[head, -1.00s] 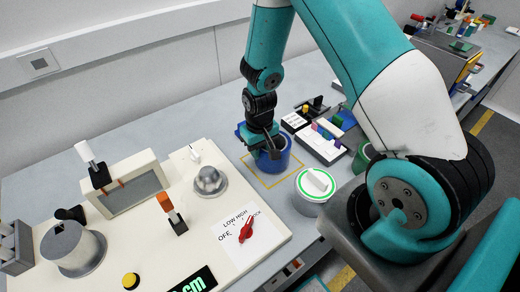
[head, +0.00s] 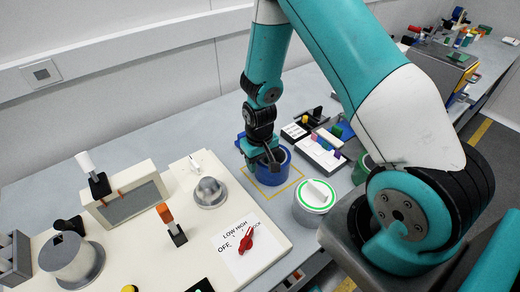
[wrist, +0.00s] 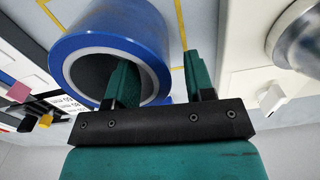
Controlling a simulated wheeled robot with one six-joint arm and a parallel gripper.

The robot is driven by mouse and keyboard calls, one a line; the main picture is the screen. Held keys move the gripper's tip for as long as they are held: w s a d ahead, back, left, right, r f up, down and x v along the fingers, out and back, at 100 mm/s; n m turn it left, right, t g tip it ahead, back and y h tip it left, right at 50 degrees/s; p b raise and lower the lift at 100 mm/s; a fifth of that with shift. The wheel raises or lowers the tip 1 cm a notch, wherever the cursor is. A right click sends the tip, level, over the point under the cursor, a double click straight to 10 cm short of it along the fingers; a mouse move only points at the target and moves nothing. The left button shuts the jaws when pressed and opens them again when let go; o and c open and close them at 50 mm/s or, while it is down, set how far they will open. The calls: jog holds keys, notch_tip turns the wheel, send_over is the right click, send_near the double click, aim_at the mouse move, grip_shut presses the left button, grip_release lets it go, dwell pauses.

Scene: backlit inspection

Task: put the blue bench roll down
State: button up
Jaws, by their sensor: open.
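The blue bench roll (head: 272,172) is a short, wide ring with a pale inner lining. It stands on the grey bench inside a yellow outlined square (head: 285,187). In the wrist view the roll (wrist: 150,35) shows its open end and hollow middle. The roll's underside is hidden.
A white round container with a green ring (head: 314,194) stands close to the right. A cream panel (head: 205,222) with a red knob (head: 247,240) and a metal dome (head: 209,191) lies to the left. Trays of small parts (head: 322,150) sit behind at right.

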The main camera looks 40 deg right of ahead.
notch_tip(320, 180, up, 11)
jog(key=b, duration=0.2)
jog(key=s+a+r+n+y, duration=0.4)
jog(key=s+a+r+n, duration=0.4)
jog(key=s+a+r, duration=0.8)
jog(key=s+r, duration=0.1)
jog(key=s, duration=0.2)
jog(key=shift+s+r, duration=0.15)
jog(key=shift+s, duration=0.15)
